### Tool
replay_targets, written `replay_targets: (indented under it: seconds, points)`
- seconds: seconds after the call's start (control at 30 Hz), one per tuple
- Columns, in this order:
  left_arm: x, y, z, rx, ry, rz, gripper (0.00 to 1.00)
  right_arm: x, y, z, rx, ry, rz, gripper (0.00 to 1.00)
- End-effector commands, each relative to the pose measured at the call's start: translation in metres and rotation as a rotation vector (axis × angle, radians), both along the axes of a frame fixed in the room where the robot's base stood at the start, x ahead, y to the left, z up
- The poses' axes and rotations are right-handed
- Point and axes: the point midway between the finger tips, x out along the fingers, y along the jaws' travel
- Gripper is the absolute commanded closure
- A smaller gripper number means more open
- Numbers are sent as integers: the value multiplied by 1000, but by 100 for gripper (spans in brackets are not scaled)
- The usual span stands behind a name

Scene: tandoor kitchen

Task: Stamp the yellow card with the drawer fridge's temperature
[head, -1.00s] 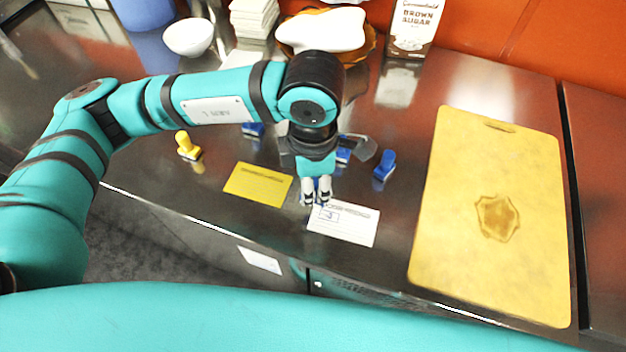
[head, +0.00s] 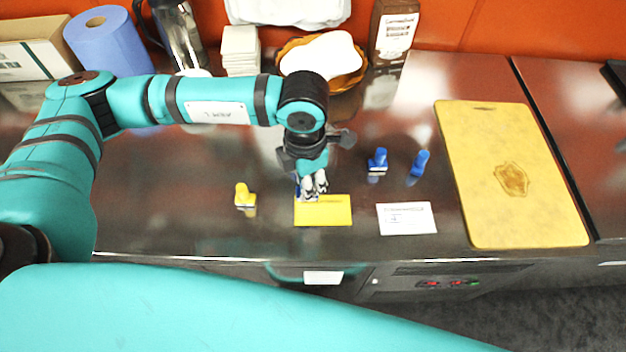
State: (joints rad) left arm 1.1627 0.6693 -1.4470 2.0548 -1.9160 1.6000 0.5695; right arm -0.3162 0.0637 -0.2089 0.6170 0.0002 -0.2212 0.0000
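The yellow card (head: 324,212) lies flat on the steel counter near its front edge. My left gripper (head: 313,188) points down at the card's back edge. Its fingers are close together, and a bit of blue shows beside them; I cannot tell whether they grip it. Two blue stamps (head: 377,160) (head: 420,163) stand to the right, and a yellow stamp (head: 244,195) stands left of the card. A white card (head: 408,222) with a small blue mark lies to the right. Below the counter, a control panel (head: 446,283) shows red and green digits, too small to read. My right gripper is out of view.
A yellow cutting board (head: 470,150) lies on the right. At the back stand a brown sugar carton (head: 394,35), a bowl with a white item (head: 322,58), a stack of white pieces (head: 240,50) and a blue roll (head: 108,42). Counter around the yellow stamp is clear.

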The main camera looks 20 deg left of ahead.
Motion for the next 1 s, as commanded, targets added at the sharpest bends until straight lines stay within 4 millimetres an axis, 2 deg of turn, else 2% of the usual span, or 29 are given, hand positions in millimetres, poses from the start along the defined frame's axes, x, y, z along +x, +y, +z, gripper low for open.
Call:
replay_targets:
  seconds: [0.3, 0.43, 0.73, 1.0]
  points:
    - [0, 2, -13, 1, 3, 10, 98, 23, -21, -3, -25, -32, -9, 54]
    - [0, 1, -25, 1, 1, 9, 98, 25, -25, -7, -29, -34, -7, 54]
    - [1, 1, -55, 1, 0, 8, 98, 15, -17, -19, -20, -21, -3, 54]
    - [0, 1, -60, 0, 0, 8, 98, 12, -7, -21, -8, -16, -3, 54]
